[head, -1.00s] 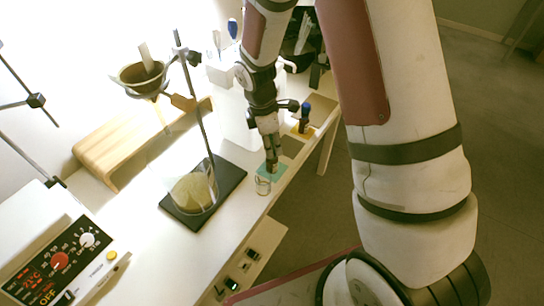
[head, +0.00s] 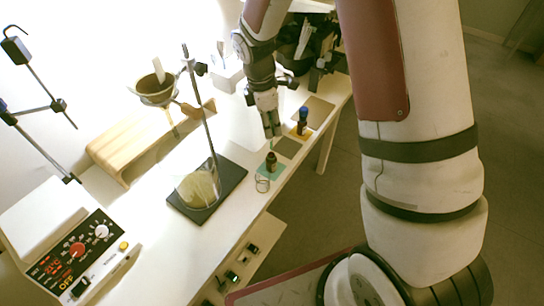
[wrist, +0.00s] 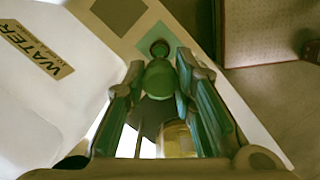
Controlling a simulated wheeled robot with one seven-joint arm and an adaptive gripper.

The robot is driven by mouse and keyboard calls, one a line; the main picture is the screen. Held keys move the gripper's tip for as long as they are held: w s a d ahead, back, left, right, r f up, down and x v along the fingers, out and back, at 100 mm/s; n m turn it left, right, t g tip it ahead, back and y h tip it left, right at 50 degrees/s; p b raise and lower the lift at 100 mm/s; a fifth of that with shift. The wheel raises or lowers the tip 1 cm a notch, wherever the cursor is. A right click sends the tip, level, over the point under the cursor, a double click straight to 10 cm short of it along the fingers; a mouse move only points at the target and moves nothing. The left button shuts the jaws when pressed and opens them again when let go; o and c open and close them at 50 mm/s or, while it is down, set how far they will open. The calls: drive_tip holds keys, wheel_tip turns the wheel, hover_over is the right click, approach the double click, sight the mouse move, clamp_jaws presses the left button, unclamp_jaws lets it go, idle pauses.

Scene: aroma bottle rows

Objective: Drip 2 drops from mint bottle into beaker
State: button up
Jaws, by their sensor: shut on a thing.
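The mint bottle (head: 271,162), small and dark, stands upright on a green mat (head: 277,173). In the wrist view its dark open top (wrist: 159,47) shows beyond the fingers. My gripper (head: 271,130) is above the bottle, apart from it. In the wrist view my gripper (wrist: 160,85) is shut on a green dropper bulb (wrist: 158,78); the dropper's tip is hard to make out. The beaker (head: 262,185), small and clear, stands just in front of the bottle near the table's edge. Whether it holds anything is too small to tell.
A blue-topped bottle (head: 303,118) stands on a yellow mat behind. A glass flask with yellowish content (head: 198,187) sits on a black stand base (head: 228,182) to the left. A white WATER container (wrist: 45,85) lies close left in the wrist view. A control box (head: 75,258) is front left.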

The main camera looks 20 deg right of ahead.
idle(0.4)
drive_tip(key=s+a+r+p, duration=0.2)
drive_tip(key=s+a+p, duration=0.1)
drive_tip(key=s+a, duration=0.2)
drive_tip(key=shift+s+r+p, duration=0.15)
drive_tip(key=shift+s+p, duration=0.15)
drive_tip(key=shift+s, duration=0.25)
drive_tip(key=shift+f+b, duration=0.7)
drive_tip(key=shift+f, duration=1.2)
clamp_jaws()
unclamp_jaws()
drive_tip(key=shift+c, duration=0.2)
